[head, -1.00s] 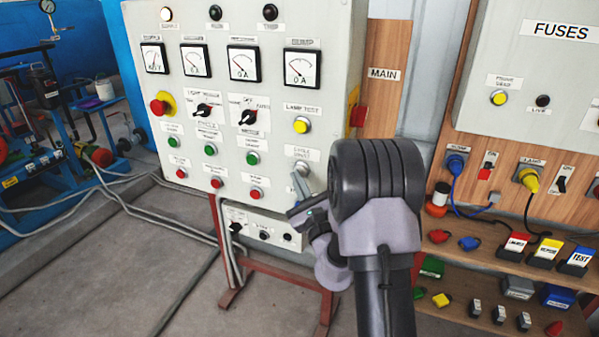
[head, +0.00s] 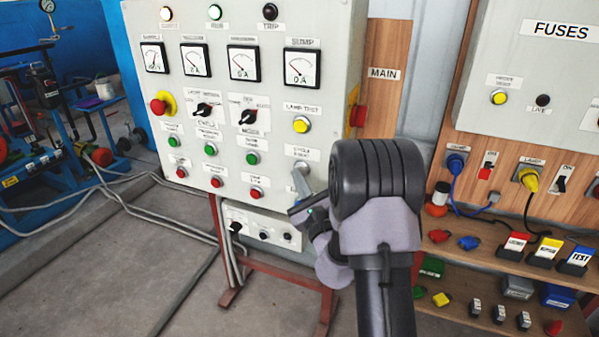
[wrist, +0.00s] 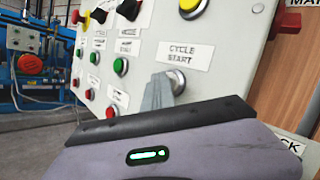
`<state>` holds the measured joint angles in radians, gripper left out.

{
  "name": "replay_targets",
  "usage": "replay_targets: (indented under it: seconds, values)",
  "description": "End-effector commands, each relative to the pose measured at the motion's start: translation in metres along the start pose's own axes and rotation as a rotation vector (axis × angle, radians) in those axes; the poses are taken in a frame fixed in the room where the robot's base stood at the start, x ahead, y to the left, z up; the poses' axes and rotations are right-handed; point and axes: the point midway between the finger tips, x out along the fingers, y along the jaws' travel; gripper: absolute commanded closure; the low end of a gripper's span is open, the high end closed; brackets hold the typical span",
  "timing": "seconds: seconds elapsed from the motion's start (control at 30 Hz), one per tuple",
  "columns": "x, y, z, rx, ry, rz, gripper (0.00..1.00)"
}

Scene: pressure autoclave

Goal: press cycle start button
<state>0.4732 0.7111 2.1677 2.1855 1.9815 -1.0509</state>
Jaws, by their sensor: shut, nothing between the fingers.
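The cycle start button (wrist: 178,82) sits under the "CYCLE START" label (wrist: 185,54) on the grey control panel (head: 280,105). In the head view the button (head: 302,166) shows just above the fingertips, partly hidden. My gripper (wrist: 158,92) is shut and empty, its grey fingers at the button and seemingly touching it. In the head view my gripper (head: 300,181) points at the panel's lower right. How deep the button is pressed cannot be told.
A yellow lamp test button (head: 301,125) is above, and green (head: 252,158) and red buttons (head: 256,194) are to the left. A red emergency stop (head: 159,107) is farther left. A red switch (head: 357,116) juts from the panel's right side. Shelves (head: 500,253) with fuses stand right.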

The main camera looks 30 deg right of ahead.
Motion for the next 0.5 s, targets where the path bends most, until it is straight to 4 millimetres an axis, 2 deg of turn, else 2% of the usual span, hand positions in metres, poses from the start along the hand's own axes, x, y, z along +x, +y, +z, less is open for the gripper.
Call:
replay_targets:
  seconds: [0.23,0.5]
  values:
    - [-0.0096,0.0077,0.0062,0.000,-0.001,0.001,1.00]
    - [-0.0106,0.0078,0.0078,0.000,0.000,0.000,1.00]
